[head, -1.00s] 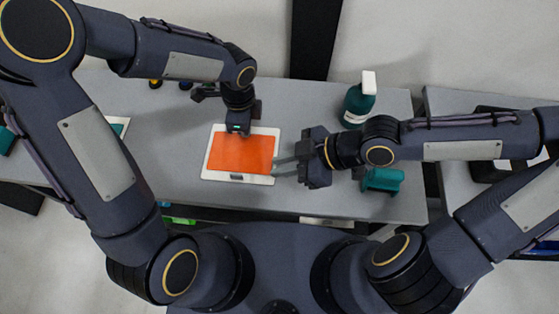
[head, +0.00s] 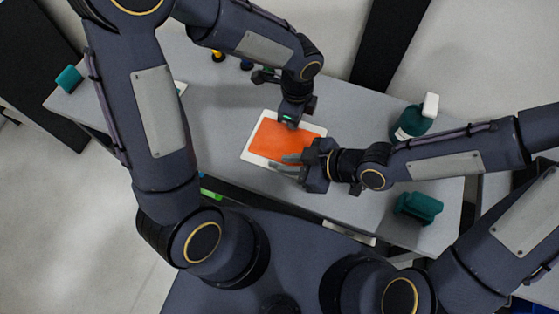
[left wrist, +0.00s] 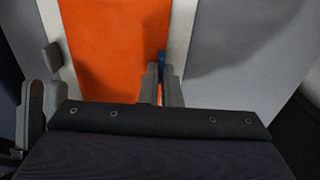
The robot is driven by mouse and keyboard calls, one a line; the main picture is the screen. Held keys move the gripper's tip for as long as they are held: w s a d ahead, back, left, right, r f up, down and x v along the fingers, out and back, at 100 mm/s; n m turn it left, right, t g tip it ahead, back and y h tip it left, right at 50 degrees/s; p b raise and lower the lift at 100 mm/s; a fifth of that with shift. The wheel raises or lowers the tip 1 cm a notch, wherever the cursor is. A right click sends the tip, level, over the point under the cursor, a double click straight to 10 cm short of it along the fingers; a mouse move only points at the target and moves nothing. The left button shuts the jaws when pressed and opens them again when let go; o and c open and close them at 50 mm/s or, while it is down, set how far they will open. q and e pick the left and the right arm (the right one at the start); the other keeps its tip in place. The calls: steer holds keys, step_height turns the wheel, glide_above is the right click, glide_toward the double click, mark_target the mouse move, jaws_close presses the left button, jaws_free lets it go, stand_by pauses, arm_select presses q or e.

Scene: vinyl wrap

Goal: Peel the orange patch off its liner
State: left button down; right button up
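The orange patch (head: 275,138) lies flat on its white liner (head: 251,156) on the grey table. My right gripper (head: 290,163) reaches in from the right with its two grey fingers apart, over the lower right part of the patch and liner. Nothing shows between them. My left gripper is above the far edge of the patch, its fingertips hidden in the head view. In the left wrist view two grey fingers (left wrist: 163,80) stand close together over the patch's edge, with a small blue piece (left wrist: 162,64) between them. I cannot tell whether they grip it.
A teal spray bottle (head: 411,124) with a white head stands right of the liner. A teal block-like object (head: 418,206) sits near the right front of the table. Another teal item (head: 69,78) is at the far left. Small yellow and dark items lie behind my left arm.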

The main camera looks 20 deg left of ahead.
mark_target(277, 164)
steer(key=shift+x, duration=1.7)
jaws_close()
arm_select(q)
steer(key=shift+r, duration=0.75)
steer(key=shift+r, duration=3.45)
arm_select(e)
steer(key=shift+d+f, duration=0.1)
steer(key=shift+f, duration=0.05)
steer(key=shift+o, duration=1.5)
jaws_free()
